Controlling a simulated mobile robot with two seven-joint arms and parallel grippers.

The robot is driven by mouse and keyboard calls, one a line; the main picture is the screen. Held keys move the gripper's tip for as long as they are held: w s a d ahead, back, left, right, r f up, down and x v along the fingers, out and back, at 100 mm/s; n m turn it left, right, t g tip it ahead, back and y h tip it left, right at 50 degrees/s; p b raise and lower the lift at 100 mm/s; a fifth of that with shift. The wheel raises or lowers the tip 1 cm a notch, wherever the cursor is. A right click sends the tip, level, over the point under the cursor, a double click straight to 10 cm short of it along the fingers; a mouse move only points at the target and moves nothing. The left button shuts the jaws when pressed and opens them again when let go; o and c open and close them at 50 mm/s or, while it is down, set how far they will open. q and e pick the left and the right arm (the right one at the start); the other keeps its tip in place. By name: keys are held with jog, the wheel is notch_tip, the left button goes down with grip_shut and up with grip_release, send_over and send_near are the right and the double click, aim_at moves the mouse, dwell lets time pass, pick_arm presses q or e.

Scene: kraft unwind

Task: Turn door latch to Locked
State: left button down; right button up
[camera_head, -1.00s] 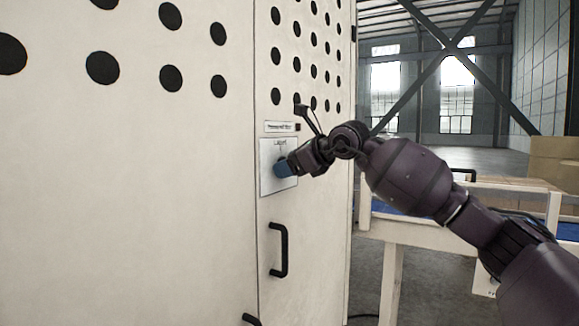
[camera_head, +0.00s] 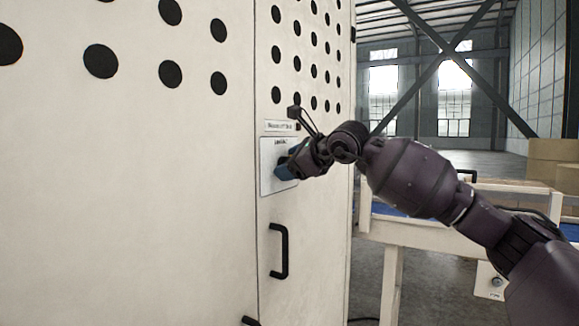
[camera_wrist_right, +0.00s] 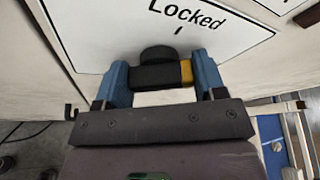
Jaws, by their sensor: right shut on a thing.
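The door latch is a black knob with a yellow end (camera_wrist_right: 160,72), seen in the right wrist view on a white plate (camera_wrist_right: 105,30). The word "Locked" and a short tick mark are printed on the plate near the knob. My right gripper (camera_wrist_right: 163,85) has its two blue fingers shut on the latch, one on each side. In the head view, the right gripper (camera_head: 284,167) is at the plate (camera_head: 268,185) on the cabinet door and hides the latch there. My left gripper is not in view.
The cream cabinet (camera_head: 130,200) with round black holes fills the left. A black door handle (camera_head: 279,251) is below the plate. A white-framed table (camera_head: 400,232) stands to the right, with cardboard boxes (camera_head: 550,160) behind it.

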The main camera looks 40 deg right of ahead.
jog(key=shift+f+n+t+h+b, duration=0.15)
jog(key=shift+n+t+h+b, duration=0.25)
jog(key=shift+n, duration=0.3)
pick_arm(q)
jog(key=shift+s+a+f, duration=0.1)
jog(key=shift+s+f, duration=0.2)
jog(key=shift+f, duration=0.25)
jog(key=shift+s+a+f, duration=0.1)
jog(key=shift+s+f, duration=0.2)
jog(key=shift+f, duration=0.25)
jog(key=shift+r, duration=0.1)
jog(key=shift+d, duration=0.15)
